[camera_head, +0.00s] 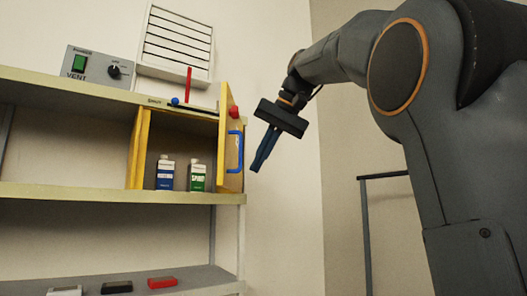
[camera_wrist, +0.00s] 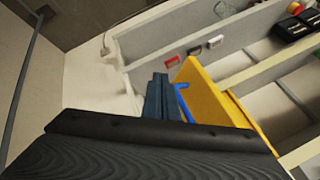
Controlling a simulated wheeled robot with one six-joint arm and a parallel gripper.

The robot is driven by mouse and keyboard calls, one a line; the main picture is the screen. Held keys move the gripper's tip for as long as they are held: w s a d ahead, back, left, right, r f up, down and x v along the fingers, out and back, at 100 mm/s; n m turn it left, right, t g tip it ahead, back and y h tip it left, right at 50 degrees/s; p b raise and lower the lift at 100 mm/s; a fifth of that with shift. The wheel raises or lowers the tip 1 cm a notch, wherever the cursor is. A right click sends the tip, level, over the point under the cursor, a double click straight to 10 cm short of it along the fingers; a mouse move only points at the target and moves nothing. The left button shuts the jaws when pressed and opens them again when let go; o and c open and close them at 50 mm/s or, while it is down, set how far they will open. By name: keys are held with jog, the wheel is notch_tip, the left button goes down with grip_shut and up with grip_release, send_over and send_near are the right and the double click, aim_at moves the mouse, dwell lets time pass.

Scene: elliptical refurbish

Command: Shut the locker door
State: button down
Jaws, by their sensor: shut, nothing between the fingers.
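The yellow locker (camera_head: 137,148) sits on the shelf, and its door (camera_head: 225,140) stands open at the right side, swung outward. A blue handle (camera_head: 234,152) is on the door's outer face. In the wrist view the door (camera_wrist: 208,98) lies just right of my fingers, with the handle (camera_wrist: 183,102) between. My gripper (camera_head: 257,166) is shut and empty, pointing down to the right of the door, apart from it in the head view. My fingers also show in the wrist view (camera_wrist: 159,82). Two bottles, blue-labelled (camera_head: 165,174) and green-labelled (camera_head: 197,177), stand inside the locker.
A vent control box (camera_head: 98,68) stands on the top shelf, left of a wall grille (camera_head: 175,46). A red ball (camera_head: 234,112) shows by the door's top. Small items, including a red one (camera_head: 162,282), lie on the lower shelf. A dark rail (camera_head: 384,175) stands at right.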

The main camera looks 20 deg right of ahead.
jog(key=w+a+f+p, duration=0.1)
jog(key=w+a+f, duration=0.2)
jog(key=a, duration=0.2)
jog(key=shift+w+f, duration=0.3)
jog(key=shift+w, duration=0.05)
jog(key=shift+a, duration=0.1)
